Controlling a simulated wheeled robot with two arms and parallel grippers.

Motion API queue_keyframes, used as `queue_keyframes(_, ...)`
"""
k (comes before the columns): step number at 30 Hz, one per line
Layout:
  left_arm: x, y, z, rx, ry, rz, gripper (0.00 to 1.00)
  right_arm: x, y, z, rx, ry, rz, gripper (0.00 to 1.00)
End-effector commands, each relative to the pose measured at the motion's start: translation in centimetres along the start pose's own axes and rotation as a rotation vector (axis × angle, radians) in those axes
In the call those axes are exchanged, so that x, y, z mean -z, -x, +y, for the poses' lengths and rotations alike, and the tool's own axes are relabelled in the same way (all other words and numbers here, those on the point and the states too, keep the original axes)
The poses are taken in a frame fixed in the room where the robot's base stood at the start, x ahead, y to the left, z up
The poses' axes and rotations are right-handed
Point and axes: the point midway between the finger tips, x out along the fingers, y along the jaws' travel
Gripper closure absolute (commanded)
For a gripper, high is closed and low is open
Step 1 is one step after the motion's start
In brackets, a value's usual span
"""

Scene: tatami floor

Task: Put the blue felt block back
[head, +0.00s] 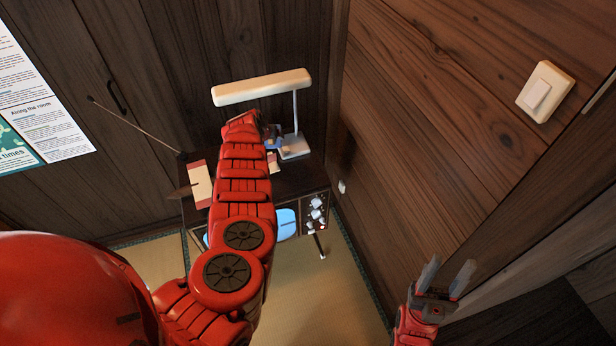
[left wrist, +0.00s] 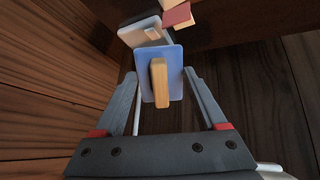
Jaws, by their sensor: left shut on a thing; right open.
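The blue felt block (left wrist: 174,88) is a flat blue slab with a wooden grip on its face. It sits between the fingers of my left gripper (left wrist: 163,95) in the left wrist view, and the gripper is shut on it. In the head view a little of the block (head: 270,143) shows beyond my red left arm, above the dark cabinet by the lamp; the arm hides most of that left gripper. My right gripper (head: 443,277) is open and empty at the lower right, beside the wooden wall.
A desk lamp (head: 262,87) stands on the dark cabinet, close to my left gripper. Its pale base (left wrist: 146,32) shows behind the block. A red-and-cream item (head: 200,184) lies at the cabinet's left, near a thin rod. Knobs (head: 316,208) are on the front. Tatami (head: 325,290) is clear.

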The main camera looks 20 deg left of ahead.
Motion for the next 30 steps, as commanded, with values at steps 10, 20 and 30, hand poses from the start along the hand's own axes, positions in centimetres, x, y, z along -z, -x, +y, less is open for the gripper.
queue_keyframes(10,0.1,0.4,-1.7,0.035,0.034,-0.064,0.71,0.0,0.0,0.0,0.0,0.0,0.0,0.49)
queue_keyframes(20,-0.3,0.5,-2.8,0.063,0.059,-0.11,0.71,0.0,0.0,0.0,0.0,0.0,0.0,0.49)
queue_keyframes(30,-0.8,0.9,-3.7,0.085,0.085,-0.152,0.71,0.0,0.0,0.0,0.0,0.0,0.0,0.49)
